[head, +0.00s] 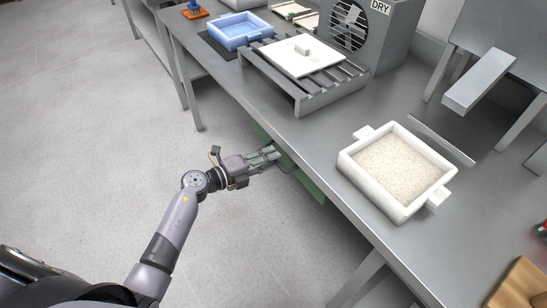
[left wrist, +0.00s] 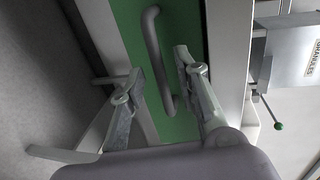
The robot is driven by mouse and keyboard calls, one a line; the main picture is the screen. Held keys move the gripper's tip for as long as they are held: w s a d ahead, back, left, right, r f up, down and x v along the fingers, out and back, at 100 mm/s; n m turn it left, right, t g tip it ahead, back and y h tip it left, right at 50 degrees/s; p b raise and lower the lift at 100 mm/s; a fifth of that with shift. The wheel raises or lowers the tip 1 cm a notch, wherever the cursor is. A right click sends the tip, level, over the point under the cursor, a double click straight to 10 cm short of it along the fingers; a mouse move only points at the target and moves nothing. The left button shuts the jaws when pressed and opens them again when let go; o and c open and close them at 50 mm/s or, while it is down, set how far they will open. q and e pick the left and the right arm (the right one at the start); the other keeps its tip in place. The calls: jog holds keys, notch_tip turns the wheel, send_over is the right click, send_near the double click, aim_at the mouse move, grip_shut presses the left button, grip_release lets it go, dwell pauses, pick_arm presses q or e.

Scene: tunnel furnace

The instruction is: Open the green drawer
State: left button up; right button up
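The green drawer (head: 302,181) is under the front edge of the grey table, mostly hidden by the tabletop in the head view. Its green front (left wrist: 185,22) fills the middle of the left wrist view, with a grey bar handle (left wrist: 153,52) on it. My left gripper (head: 274,153) is at the drawer front in the head view. In the left wrist view its two fingers (left wrist: 160,62) are apart, with the handle between them. I see no clear grip on the handle. My right gripper is not in view.
On the table (head: 310,131) stand a white tray of granules (head: 396,166), a slatted rack (head: 310,98) with a white lidded piece (head: 302,54), a blue tray (head: 240,28) and a grey machine marked DRY (head: 398,30). The floor (head: 90,120) left of the table is clear.

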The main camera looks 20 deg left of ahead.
pick_arm(q)
jog(key=shift+x, duration=1.05)
jog(key=shift+c, duration=0.6)
grip_shut()
